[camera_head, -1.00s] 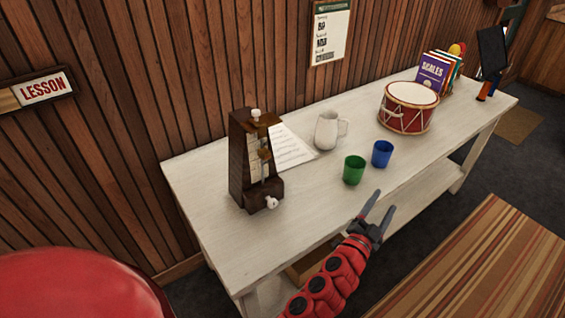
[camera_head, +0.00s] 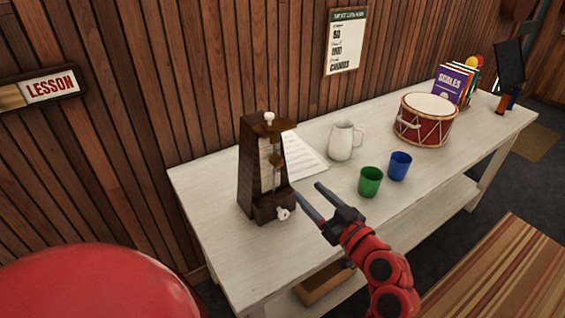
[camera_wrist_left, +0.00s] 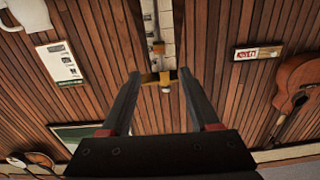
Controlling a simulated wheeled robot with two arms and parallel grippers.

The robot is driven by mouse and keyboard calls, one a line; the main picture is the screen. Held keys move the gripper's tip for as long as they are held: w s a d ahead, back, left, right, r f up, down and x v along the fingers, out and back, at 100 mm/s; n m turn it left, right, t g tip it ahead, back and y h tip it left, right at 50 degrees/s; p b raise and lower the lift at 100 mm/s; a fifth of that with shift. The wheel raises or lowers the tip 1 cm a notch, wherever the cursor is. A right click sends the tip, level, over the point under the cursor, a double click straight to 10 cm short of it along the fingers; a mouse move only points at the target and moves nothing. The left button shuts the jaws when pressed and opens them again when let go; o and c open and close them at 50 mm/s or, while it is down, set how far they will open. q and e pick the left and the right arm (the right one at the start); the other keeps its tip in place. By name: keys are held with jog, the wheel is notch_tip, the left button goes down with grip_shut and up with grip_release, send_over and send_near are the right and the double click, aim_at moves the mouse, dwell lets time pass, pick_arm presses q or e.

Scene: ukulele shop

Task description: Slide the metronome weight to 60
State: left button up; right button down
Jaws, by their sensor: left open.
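The dark wooden metronome (camera_head: 253,170) stands upright near the left end of the white table. Its pale scale and rod face the front, with a small brass weight (camera_head: 277,160) on the rod. The weight also shows in the left wrist view (camera_wrist_left: 158,47), where the picture is upside down. The number at the weight is too small to read. My left gripper (camera_head: 308,188) is open and empty, just right of the metronome's lower front, its fingers pointing toward it. In the left wrist view the brass top piece (camera_wrist_left: 150,78) appears between the fingertips. My right gripper is not in view.
A music sheet (camera_head: 305,160) lies behind the metronome. A white mug (camera_head: 341,141), green cup (camera_head: 370,182), blue cup (camera_head: 399,166) and red drum (camera_head: 425,122) stand to the right. A white winding knob (camera_head: 283,213) sticks out at the metronome's base. A red stool (camera_head: 95,285) is at front left.

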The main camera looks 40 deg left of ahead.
aim_at(280, 163)
pick_arm(q)
jog(key=p+x, duration=0.2)
jog(key=x, duration=1.1)
jog(key=shift+w+a+p, duration=0.15)
jog(key=shift+a+p, duration=0.05)
jog(key=shift+p, duration=0.15)
grip_shut()
dwell(0.6)
